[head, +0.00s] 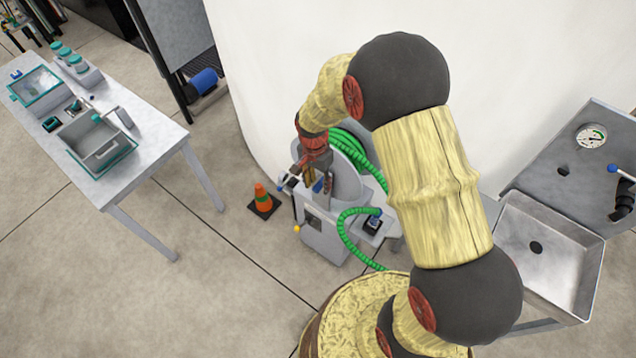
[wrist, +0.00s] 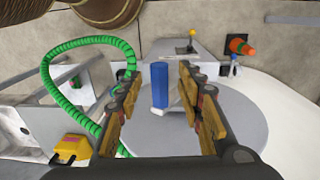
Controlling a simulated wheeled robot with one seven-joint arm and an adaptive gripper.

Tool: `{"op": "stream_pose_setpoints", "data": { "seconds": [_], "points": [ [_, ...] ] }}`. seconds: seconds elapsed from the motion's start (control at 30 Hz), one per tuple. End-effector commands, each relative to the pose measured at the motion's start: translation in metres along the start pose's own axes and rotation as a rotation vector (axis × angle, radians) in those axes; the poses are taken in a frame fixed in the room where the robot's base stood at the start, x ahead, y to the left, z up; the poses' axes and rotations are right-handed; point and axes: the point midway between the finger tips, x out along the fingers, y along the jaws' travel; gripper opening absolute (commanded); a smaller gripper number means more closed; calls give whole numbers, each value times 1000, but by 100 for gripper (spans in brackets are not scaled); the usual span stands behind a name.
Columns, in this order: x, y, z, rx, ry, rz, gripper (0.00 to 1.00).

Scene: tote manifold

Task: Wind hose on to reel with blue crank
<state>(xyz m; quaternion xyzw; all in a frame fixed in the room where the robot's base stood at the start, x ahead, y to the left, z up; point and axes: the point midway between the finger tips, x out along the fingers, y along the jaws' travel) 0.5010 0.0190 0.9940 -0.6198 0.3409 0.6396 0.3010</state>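The hose reel (head: 346,182) stands against the white curved wall in the head view, with green hose (head: 352,148) wound on it and a length curving down in front. In the wrist view its flat grey disc (wrist: 225,115) faces the camera. The blue crank handle (wrist: 160,84) rises from the disc; in the head view it is mostly hidden by my gripper (head: 314,178). In the wrist view my gripper (wrist: 160,80) is open, with one finger on each side of the blue handle. Gaps show on both sides of the handle. The green hose also shows at left (wrist: 85,42).
An orange cone (head: 263,199) stands left of the reel's grey base (head: 325,232), which has a yellow-tipped lever (head: 297,228). A table (head: 150,150) with bins is at left. A sink (head: 545,250) is at right.

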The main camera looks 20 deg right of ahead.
Motion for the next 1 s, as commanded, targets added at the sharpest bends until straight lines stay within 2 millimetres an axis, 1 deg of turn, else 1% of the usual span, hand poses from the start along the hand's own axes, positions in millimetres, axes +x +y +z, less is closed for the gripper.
{"op": "stream_pose_setpoints", "data": {
  "seconds": [0.1, 0.3, 0.9, 0.97, 1.0],
  "points": [
    [3, 0, 0, 0, 0, 1, 38],
    [3, 0, 0, 0, 0, 0, 38],
    [3, 0, 0, 0, 0, 0, 3],
    [3, 0, 0, 0, 0, 0, 0],
    [3, 0, 0, 0, 0, 0, 0]
  ]
}}
